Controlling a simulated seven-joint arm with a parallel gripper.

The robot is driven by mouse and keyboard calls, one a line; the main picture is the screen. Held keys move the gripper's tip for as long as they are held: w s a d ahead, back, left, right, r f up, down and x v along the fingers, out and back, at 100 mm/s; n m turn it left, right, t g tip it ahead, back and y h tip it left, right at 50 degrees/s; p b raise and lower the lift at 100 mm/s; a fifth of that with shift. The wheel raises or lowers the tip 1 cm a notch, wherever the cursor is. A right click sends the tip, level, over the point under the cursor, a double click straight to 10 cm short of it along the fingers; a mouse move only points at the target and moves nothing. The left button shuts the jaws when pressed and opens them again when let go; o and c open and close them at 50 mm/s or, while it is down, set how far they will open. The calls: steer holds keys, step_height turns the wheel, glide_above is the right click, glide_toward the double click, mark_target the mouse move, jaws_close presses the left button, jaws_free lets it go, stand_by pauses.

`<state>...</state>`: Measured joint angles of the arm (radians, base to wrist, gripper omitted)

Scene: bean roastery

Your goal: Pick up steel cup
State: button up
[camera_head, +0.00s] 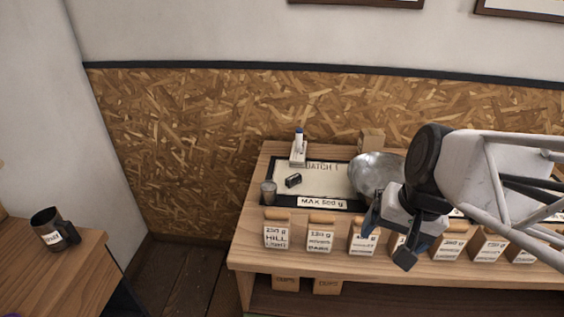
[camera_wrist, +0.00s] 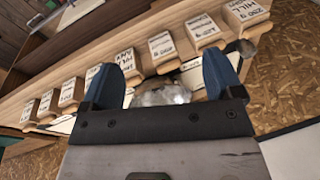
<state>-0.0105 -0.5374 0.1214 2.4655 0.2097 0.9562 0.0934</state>
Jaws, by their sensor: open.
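A small grey steel cup (camera_head: 268,193) stands upright near the left end of the wooden bench (camera_head: 250,235), just behind the leftmost labelled bag. My gripper (camera_head: 388,238) is open, with dark blue fingers, above the bench front well to the right of the cup. Nothing is held. In the wrist view both fingers (camera_wrist: 165,82) are spread, and a shiny steel bowl (camera_wrist: 160,95) shows beyond them.
The steel bowl (camera_head: 372,172) sits on the bench behind my gripper. A row of labelled bags (camera_head: 320,236) lines the front. A small black object (camera_head: 293,180) and a white bottle-like item (camera_head: 298,148) stand behind the cup. A dark mug (camera_head: 50,230) is on a separate left table.

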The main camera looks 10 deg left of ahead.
steer(key=w+a+f+m+y, duration=0.2)
steer(key=w+a, duration=0.2)
steer(key=w, duration=0.1)
steer(key=w+a+f+m+g+y, duration=0.1)
steer(key=w+a+f+m+y, duration=0.1)
steer(key=w, duration=0.4)
steer(key=w+a+f+m+y, duration=0.2)
steer(key=w+a+m+y, duration=0.1)
steer(key=w+a+m, duration=0.1)
steer(key=shift+w+a+f, duration=0.15)
steer(key=shift+w+a, duration=0.25)
steer(key=shift+a, duration=0.3)
steer(key=shift+w+a+f, duration=0.1)
steer(key=shift+w+a, duration=0.25)
steer(key=shift+a, duration=0.35)
steer(key=w+a+f+m+y, duration=0.3)
steer(key=w+a+f+m, duration=0.2)
steer(key=w, duration=0.3)
steer(key=m+t+y, duration=0.1)
steer(key=m+t, duration=0.2)
steer(key=m, duration=0.3)
glide_toward(269, 187)
steer(key=shift+s+a+r, duration=0.5)
steer(key=shift+s+a, duration=0.25)
steer(key=shift+a, duration=0.05)
steer(key=shift+a, duration=0.1)
steer(key=shift+x, duration=1.2)
steer(key=shift+a+f, duration=0.1)
steer(key=shift+x, duration=2.5)
steer(key=shift+s, duration=0.1)
